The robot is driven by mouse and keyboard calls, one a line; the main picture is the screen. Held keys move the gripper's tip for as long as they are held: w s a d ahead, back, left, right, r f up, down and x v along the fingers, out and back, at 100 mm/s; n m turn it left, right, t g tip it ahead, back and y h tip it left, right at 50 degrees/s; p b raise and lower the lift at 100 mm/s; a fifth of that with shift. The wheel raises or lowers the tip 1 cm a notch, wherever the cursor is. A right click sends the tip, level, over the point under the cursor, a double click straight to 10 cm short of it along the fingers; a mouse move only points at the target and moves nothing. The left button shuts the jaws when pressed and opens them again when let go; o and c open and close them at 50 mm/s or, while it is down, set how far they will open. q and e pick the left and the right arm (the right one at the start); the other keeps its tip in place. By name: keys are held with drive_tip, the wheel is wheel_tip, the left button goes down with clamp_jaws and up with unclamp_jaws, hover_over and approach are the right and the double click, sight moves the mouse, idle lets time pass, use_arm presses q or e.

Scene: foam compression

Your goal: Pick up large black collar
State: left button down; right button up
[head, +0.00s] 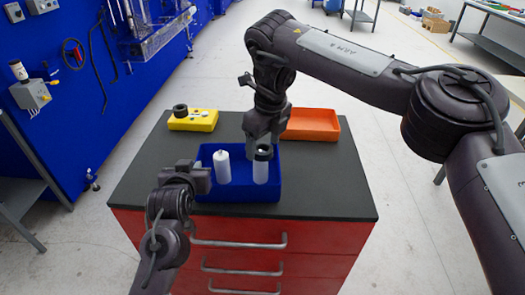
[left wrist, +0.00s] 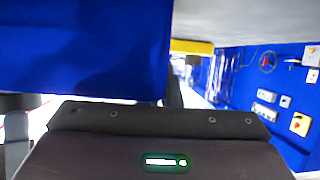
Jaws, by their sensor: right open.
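A black ring-shaped collar (head: 180,110) sits at the left end of the yellow block (head: 205,125) at the back left of the table. Another black ring (head: 263,152) caps a pale cylinder (head: 261,172) in the blue tray (head: 238,196). My right gripper (head: 262,146) is open and points down at the back right of the tray, close behind this cylinder; its fingertips are partly hidden, and I cannot tell whether they touch it. My left gripper (head: 203,180) is at the tray's left edge; its jaws are not clear. The blue tray wall (left wrist: 80,50) fills the upper left of the left wrist view.
A white bottle (head: 222,167) stands in the blue tray, left of the capped cylinder. An orange tray (head: 312,125) lies at the back right. The dark tabletop (head: 325,180) is clear on the right. A blue wall panel (head: 50,90) stands at the left.

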drive_tip(key=shift+w+f, duration=0.1)
drive_tip(key=shift+f, duration=0.35)
drive_tip(key=c, duration=1.1)
drive_tip(key=shift+s+r, duration=1.5)
drive_tip(key=shift+r, duration=4.6)
drive_tip(key=shift+c, duration=0.2)
wheel_tip(320, 180, down, 10)
drive_tip(key=shift+a+r, duration=0.1)
drive_tip(key=shift+r, duration=0.05)
